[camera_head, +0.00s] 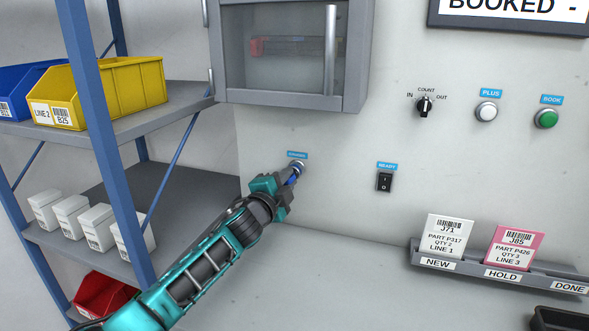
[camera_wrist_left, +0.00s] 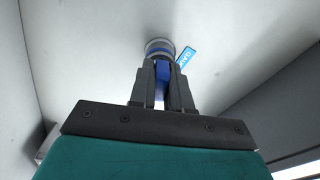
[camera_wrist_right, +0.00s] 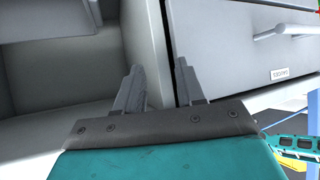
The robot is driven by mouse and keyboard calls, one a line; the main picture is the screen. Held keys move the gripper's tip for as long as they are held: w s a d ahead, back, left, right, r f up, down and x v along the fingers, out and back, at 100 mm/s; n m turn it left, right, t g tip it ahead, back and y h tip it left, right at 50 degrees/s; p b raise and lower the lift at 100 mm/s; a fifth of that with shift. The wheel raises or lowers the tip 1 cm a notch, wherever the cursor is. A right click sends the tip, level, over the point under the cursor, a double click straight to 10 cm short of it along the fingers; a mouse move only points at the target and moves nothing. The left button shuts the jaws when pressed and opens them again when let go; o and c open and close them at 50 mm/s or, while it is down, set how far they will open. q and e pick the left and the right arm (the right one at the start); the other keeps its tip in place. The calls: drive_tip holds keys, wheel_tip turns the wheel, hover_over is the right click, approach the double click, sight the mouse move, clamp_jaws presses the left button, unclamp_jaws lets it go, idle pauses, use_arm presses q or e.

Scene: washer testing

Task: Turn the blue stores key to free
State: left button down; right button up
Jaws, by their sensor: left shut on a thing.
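The blue stores key (camera_head: 291,179) sits in a round metal lock on the wall panel, under a small blue label. My left gripper (camera_head: 287,183) reaches it from below left. In the left wrist view the blue key (camera_wrist_left: 163,71) is between the two fingers of the left gripper (camera_wrist_left: 164,72), which are shut on it, with the round lock (camera_wrist_left: 160,46) just beyond. The key's exact angle is hard to tell, as the fingers hide part of it. My right gripper (camera_wrist_right: 158,78) shows only in its wrist view, with its fingers apart and nothing between them.
A glass-fronted cabinet (camera_head: 289,98) hangs above the lock. A black rocker switch (camera_head: 384,181), a selector knob (camera_head: 424,105) and two buttons are to the right. A card rack (camera_head: 500,270) stands at lower right. A shelf with bins (camera_head: 137,85) is left. Grey drawers (camera_wrist_right: 235,50) are near my right gripper.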

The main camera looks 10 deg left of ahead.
use_arm(q)
drive_tip(key=shift+r+m+p, duration=0.3)
drive_tip(key=shift+m+p, duration=0.3)
drive_tip(key=shift+m, duration=0.2)
drive_tip(key=shift+m+p, duration=0.3)
drive_tip(key=shift+m, duration=0.5)
drive_tip(key=shift+f+m, duration=0.2)
drive_tip(key=shift+m, duration=0.1)
drive_tip(key=c, duration=1)
unclamp_jaws()
